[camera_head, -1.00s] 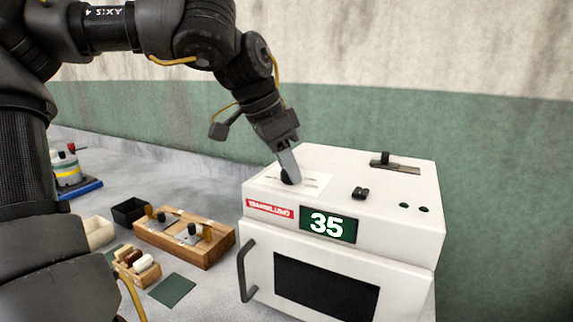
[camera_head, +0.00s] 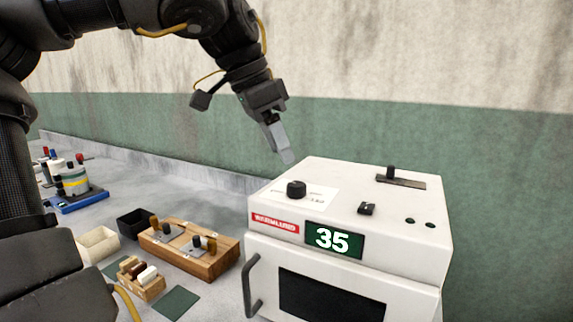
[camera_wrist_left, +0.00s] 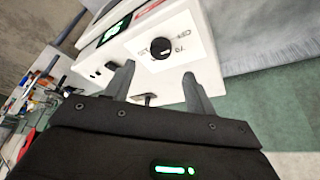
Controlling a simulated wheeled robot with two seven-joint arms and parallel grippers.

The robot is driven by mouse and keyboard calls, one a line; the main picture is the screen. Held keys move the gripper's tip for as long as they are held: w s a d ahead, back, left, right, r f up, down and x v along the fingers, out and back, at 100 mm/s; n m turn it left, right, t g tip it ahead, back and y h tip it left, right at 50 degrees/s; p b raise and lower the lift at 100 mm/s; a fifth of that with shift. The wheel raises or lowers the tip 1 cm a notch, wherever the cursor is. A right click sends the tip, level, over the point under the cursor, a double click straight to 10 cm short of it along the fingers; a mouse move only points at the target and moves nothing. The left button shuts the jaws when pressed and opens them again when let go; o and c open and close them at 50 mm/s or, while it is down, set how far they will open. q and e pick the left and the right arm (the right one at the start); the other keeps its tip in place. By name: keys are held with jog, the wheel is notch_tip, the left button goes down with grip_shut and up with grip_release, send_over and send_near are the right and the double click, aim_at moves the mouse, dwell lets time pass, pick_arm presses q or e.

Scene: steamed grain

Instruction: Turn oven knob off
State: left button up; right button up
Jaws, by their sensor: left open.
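The white oven (camera_head: 400,228) stands at the right in the head view, its door closed and its display (camera_head: 333,239) reading 35. The round black knob (camera_head: 296,189) sits on a white label on the oven's top, at the left. My left gripper (camera_head: 287,158) is above and behind the knob, apart from it, with open empty jaws. In the left wrist view the knob (camera_wrist_left: 161,48) shows beyond and between the spread fingers (camera_wrist_left: 158,82), with printed marks around it. My right gripper is not in view.
A slider (camera_head: 400,180) and a small black switch (camera_head: 367,208) are also on the oven's top. A wooden block with pegs (camera_head: 205,262), a black bin (camera_head: 133,223), a white bin (camera_head: 97,245) and a small wooden box (camera_head: 141,281) stand to the left. A wall runs behind.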

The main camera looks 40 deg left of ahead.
pick_arm(q)
jog(key=shift+v, duration=1.6)
